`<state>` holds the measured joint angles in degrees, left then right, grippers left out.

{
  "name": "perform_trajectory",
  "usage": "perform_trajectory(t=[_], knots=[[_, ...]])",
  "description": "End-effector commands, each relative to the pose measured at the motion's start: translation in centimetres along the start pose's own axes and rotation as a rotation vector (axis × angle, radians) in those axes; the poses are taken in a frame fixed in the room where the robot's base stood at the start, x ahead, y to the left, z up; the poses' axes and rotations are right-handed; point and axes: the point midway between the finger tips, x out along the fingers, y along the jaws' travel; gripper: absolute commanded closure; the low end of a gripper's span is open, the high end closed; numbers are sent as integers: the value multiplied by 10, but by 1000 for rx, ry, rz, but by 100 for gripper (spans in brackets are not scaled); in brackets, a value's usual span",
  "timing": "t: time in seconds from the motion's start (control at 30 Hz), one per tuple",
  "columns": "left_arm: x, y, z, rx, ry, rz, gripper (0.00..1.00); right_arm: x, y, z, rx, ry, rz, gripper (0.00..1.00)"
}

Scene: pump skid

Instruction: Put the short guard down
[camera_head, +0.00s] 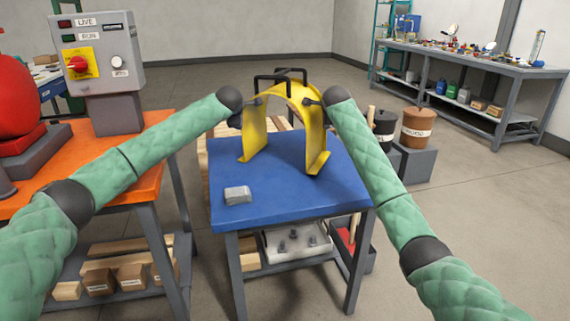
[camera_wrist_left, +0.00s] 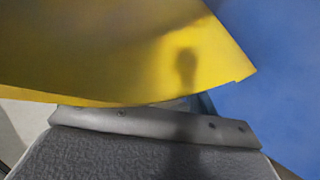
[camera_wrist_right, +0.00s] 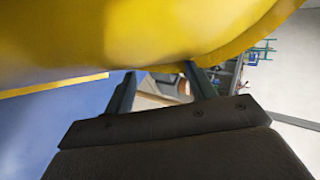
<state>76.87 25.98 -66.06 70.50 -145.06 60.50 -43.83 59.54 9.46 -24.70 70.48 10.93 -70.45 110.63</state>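The short guard (camera_head: 255,127) is a yellow arch with black handles on top. It stands upright over the blue table (camera_head: 290,195); I cannot tell if its lower edges touch the top. My left gripper (camera_head: 243,104) is at its left side and my right gripper (camera_head: 318,101) at its right side, both high on the arch. The guard (camera_wrist_left: 120,50) fills the top of the left wrist view, hiding those fingers. In the right wrist view, two fingers stand apart below the guard (camera_wrist_right: 150,35); their tips are hidden. Whether either gripper grips it is unclear.
A small grey block (camera_head: 237,195) lies on the blue table's front left. An orange table (camera_head: 120,150) with a control box (camera_head: 100,55) stands at left. A brown bucket (camera_head: 416,127) is behind at right, and a cluttered workbench (camera_head: 470,65) stands farther back. The blue table's front is mostly clear.

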Motion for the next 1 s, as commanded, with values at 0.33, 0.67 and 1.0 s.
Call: perform_trajectory(t=[0.33, 0.67, 1.0], knots=[[-2, 2, -17, 0, -4, 3, 45, -2, -1, -16, -2, -3, -2, 45], [-1, 1, -29, 0, -1, 3, 24, -1, 0, -29, 1, -1, 0, 45], [-1, 1, -30, 0, 1, 2, 24, -1, 0, -30, 2, 1, 0, 24]])
